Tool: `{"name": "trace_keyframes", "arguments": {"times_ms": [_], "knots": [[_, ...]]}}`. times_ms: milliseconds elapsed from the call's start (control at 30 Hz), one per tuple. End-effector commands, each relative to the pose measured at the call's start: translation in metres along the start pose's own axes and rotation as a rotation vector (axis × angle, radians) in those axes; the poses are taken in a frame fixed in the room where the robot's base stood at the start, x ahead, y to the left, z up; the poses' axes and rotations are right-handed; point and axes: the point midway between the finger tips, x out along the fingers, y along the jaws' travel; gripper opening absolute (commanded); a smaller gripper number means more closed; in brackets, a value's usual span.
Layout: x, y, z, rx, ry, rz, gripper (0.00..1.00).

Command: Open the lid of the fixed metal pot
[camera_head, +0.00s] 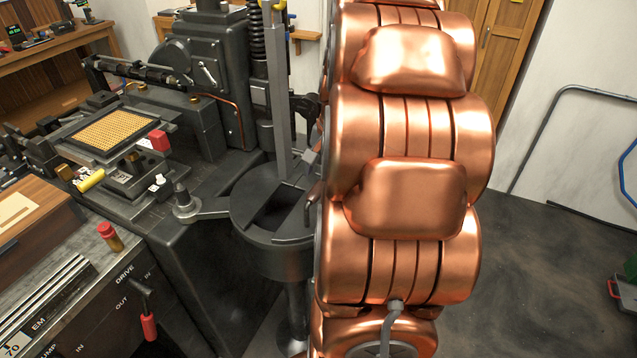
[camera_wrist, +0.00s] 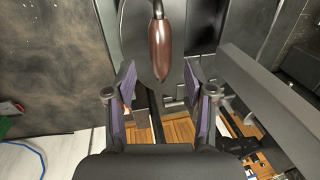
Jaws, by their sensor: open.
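The metal pot (camera_head: 275,258) is a dark grey round vessel on a stand, in the middle of the head view beside my copper arm. Its flat top (camera_head: 262,222) has a dark rectangular recess, and my arm covers its right side. In the wrist view, my gripper (camera_wrist: 160,82) is open, with its two purple-lined fingers spread apart. A reddish-brown handle (camera_wrist: 160,50) on a dark bent rod lies ahead of the gap between the fingers, roughly centred. The fingers do not appear closed on it. In the head view my gripper is hidden by my arm.
A large black machine (camera_head: 205,80) stands behind and left of the pot. A lever with a red grip (camera_head: 149,326) sits at the front left. A long grey bar (camera_wrist: 270,85) crosses the right of the wrist view, close to the right finger. Open floor (camera_head: 545,270) is at the right.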

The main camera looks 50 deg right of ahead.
Motion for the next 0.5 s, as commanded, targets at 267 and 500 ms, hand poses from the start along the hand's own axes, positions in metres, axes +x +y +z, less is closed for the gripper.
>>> {"name": "trace_keyframes", "arguments": {"times_ms": [267,500], "knots": [[0.034,-0.001,0.001,-0.001,-0.003,0.001,0.54],[0.047,-0.001,-0.001,-0.003,0.004,-0.001,0.54]]}}
